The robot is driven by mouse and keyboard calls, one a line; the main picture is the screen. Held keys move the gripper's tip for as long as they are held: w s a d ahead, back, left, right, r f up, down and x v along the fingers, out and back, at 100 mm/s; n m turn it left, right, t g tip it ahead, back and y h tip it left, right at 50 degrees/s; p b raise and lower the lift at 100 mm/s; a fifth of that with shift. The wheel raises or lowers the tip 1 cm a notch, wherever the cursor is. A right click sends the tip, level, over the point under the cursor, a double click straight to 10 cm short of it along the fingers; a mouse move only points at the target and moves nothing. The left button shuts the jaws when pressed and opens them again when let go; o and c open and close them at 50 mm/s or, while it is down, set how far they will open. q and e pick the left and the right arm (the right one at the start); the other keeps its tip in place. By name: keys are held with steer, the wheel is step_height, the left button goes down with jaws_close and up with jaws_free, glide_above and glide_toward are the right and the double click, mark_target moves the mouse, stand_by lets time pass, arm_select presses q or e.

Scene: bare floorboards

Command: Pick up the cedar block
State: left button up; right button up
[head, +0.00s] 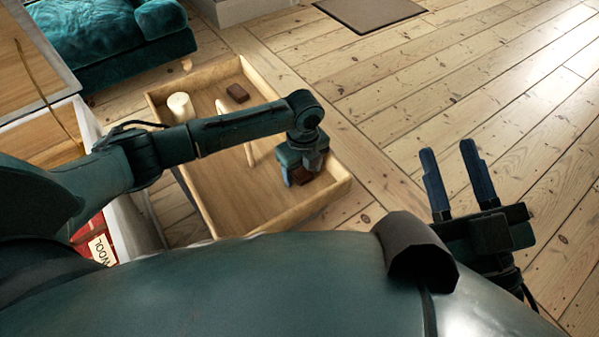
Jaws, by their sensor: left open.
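A small dark reddish-brown block, which looks like the cedar block (302,178), lies in the front right part of an open wooden drawer (330,192). My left gripper (297,176) points down right at this block, with its fingers open beside it. The gripper hides part of the block, and I cannot tell whether the fingers touch it. A second similar dark brown block (237,93) lies at the far end of the drawer, apart from the gripper. My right gripper (448,155) is open and empty over the floor at the right.
A cream cylinder (180,107) stands in the drawer's far left, and a pale wooden stick (249,148) lies mid-drawer, partly behind my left arm. A red item labelled WOOL (100,242) is in a white compartment below left. A teal sofa (110,40) stands behind. Floorboards at right are clear.

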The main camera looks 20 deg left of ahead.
arm_select(q)
steer(key=shift+c, duration=0.3)
steer(key=c, duration=1)
